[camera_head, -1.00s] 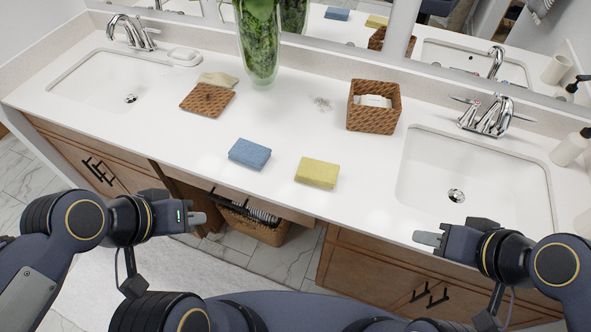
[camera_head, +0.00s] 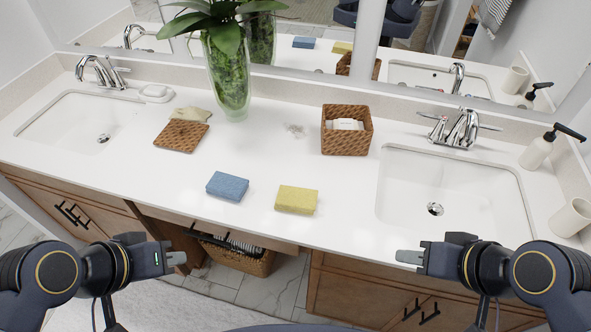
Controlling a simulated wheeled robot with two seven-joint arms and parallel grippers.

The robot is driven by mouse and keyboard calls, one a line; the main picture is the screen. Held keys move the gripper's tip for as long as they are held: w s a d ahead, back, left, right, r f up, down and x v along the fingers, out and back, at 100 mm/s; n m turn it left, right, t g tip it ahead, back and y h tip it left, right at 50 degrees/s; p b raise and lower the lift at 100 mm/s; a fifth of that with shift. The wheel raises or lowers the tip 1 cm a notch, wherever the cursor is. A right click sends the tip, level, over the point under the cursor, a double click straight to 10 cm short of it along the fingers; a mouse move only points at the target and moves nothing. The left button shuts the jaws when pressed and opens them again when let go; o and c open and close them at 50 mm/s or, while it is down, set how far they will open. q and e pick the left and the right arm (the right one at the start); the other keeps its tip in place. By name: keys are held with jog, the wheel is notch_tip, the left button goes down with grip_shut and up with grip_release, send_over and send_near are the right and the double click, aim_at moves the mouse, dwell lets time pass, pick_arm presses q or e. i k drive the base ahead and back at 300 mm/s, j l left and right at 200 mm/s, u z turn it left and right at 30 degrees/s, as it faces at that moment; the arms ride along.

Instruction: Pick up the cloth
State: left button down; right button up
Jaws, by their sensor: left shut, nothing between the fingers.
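A small beige piece that looks like the cloth (camera_head: 192,114) lies on the white counter, at the back edge of a square woven mat (camera_head: 181,137). The mat hides part of its near edge, and I cannot tell whether it reaches underneath. My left gripper (camera_head: 180,258) is shut and empty, low in front of the counter's front edge, well apart from the cloth. My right gripper (camera_head: 404,257) is near the counter's front edge below the right sink. It appears empty, but its side-on view does not show whether the fingers are apart.
On the counter (camera_head: 140,190) are a blue sponge (camera_head: 227,186), a yellow sponge (camera_head: 296,200), a tall glass vase with a plant (camera_head: 228,85) and a woven box (camera_head: 346,130). Sinks lie left (camera_head: 70,125) and right (camera_head: 440,190). The front left counter is clear.

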aim_at(289, 198)
jog(key=u, duration=1.35)
jog(key=k+l+u, duration=0.4)
jog(key=l, duration=0.25)
jog(key=k, duration=0.1)
